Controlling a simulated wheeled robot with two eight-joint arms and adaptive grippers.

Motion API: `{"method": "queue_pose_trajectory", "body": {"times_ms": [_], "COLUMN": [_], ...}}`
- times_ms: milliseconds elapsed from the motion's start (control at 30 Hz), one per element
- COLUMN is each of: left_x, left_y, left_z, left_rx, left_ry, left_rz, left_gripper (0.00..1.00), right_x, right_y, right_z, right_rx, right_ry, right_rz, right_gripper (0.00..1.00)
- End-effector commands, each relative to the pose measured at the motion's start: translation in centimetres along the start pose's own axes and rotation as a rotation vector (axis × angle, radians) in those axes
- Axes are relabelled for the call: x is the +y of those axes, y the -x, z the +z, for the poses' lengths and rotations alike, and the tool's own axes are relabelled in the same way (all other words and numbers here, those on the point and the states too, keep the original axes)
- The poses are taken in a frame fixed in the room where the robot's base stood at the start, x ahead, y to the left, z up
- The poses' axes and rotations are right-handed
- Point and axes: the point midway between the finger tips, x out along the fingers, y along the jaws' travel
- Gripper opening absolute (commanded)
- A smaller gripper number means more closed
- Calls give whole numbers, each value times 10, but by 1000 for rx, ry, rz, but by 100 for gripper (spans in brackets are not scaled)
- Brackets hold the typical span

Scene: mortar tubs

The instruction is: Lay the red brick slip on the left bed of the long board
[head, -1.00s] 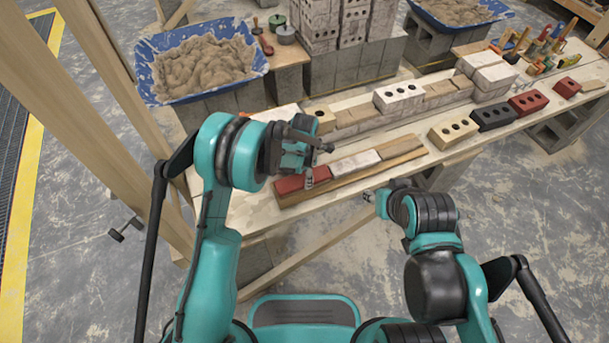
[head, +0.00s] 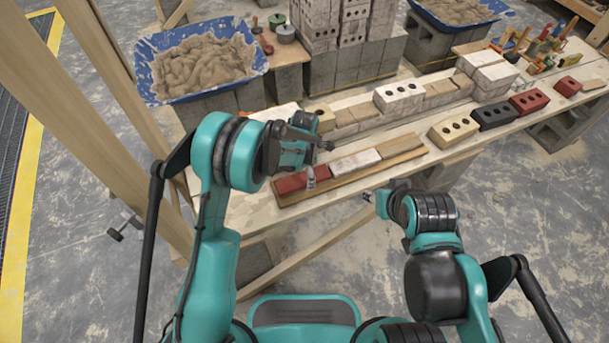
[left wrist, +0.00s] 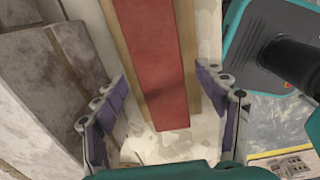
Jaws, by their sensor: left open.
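The red brick slip (head: 290,183) lies flat on the left end of the long wooden board (head: 408,144). A whitish slip (head: 356,161) lies beside it in the middle, and the right end shows bare wood. My left gripper (head: 318,162) is just over the red slip, and its hand hides part of that area. In the left wrist view the red slip (left wrist: 155,60) runs along the board (left wrist: 186,40) between the spread fingers of my left gripper (left wrist: 165,103), touching neither. My right gripper (head: 368,196) hangs by the table's front edge; its fingers are too small to read.
Behind the board stands a low wall of bricks and blocks (head: 398,97). Cored bricks, including a cream one (head: 453,130) and a dark one (head: 494,116), stand to the right. A blue mortar tub (head: 146,70) is at back left. Wooden posts (head: 115,90) rise at left.

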Motion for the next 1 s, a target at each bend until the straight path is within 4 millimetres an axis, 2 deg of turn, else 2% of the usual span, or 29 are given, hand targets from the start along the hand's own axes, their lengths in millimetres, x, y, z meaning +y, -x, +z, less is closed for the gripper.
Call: {"method": "queue_pose_trajectory", "body": {"times_ms": [300,500,633,900,1000], "left_x": [0,0,0,0,-1], "left_y": [67,99,109,112,123], "left_z": [0,0,0,-1,-8], "left_rx": [0,0,0,-1,-10], "left_ry": [0,0,0,-4,-49], "left_rz": [0,0,0,1,12], "left_gripper": [73,73,73,73,73], "right_x": [0,0,0,0,0], "right_y": [0,0,0,0,0], "right_z": [0,0,0,0,0], "right_rx": [0,0,0,0,0], "right_ry": [0,0,0,0,0], "right_rz": [0,0,0,0,0], "right_gripper": [40,40,40,40,40]}}
